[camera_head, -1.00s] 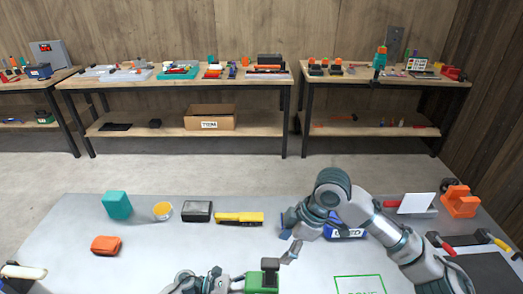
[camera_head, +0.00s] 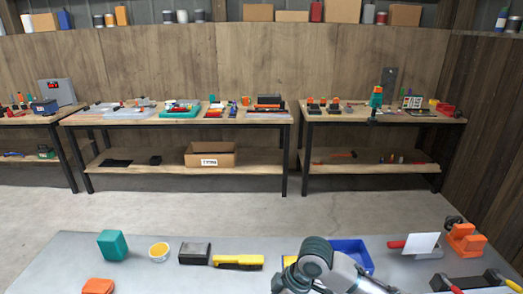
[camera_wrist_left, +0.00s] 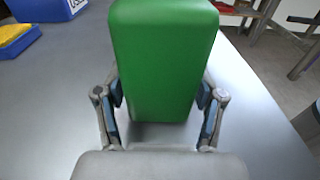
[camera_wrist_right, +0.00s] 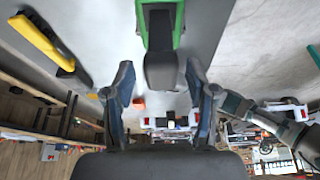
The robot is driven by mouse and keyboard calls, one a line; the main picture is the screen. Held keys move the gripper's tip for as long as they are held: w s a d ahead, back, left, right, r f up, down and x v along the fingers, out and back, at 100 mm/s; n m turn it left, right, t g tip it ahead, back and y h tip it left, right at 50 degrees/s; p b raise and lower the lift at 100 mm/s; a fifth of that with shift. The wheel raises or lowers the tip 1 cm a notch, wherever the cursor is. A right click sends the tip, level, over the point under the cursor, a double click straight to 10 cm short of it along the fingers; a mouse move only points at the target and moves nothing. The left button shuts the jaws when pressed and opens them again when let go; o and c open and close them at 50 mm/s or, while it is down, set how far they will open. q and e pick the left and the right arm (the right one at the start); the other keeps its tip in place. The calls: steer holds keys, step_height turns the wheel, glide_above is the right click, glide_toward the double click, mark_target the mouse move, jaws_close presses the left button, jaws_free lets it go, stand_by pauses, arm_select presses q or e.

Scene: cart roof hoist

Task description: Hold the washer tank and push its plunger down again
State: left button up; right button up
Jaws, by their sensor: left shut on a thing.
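The washer tank (camera_wrist_left: 165,60) is a green block in the left wrist view. My left gripper (camera_wrist_left: 160,112) is shut on its sides. In the right wrist view, the tank's green edge (camera_wrist_right: 178,20) shows at the top, with its dark grey plunger part (camera_wrist_right: 160,65) pointing toward my right gripper (camera_wrist_right: 162,100). My right gripper is open, its fingers apart on either side of the plunger's near end. I cannot tell whether they touch it. The head view shows my right arm at the bottom, but not the tank or either gripper's fingers.
Loaded tables stand behind, across open floor.

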steer(key=c, duration=0.7)
